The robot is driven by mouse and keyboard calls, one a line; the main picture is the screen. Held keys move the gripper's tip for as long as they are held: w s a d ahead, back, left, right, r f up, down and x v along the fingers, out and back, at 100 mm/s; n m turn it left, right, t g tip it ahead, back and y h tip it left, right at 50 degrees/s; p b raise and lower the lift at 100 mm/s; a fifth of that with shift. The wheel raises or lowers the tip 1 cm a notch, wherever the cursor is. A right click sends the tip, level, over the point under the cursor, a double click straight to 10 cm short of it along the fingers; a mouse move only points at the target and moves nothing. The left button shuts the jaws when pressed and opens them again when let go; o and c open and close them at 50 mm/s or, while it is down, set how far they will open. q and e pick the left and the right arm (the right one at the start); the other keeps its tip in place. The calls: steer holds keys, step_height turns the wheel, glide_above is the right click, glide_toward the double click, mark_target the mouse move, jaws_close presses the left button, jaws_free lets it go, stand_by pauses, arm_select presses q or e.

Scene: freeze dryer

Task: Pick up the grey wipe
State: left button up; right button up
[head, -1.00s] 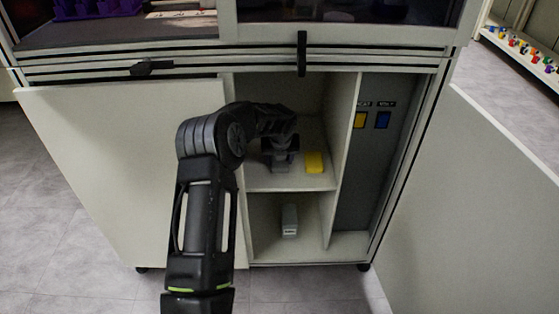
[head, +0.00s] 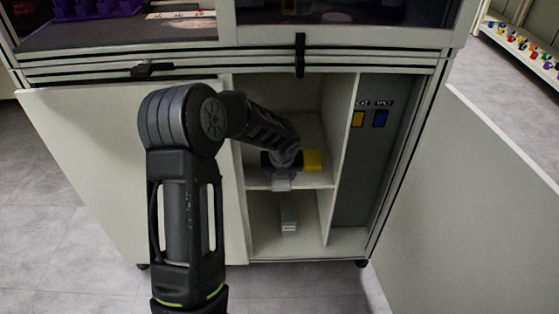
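The grey wipe (head: 281,184) is a small pale grey block at the front edge of the cabinet's upper shelf, just under my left gripper. My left gripper (head: 282,170) reaches into the open compartment from the left, pointing down, and appears shut on the wipe. The fingertips are small and dark, so their exact grip is hard to see. The yellow wipe (head: 313,160) lies on the same shelf, just right of the gripper and partly covered by it. My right gripper is not in view.
A grey-white box (head: 289,219) stands on the lower shelf. An upright divider (head: 341,150) separates the shelves from a grey panel with yellow and blue labels. The cabinet's open doors (head: 100,150) flank the opening. Black handles (head: 300,55) project above it.

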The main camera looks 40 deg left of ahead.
arm_select(q)
steer(key=s+d, duration=0.4)
steer(key=s, duration=0.1)
stand_by(0.6)
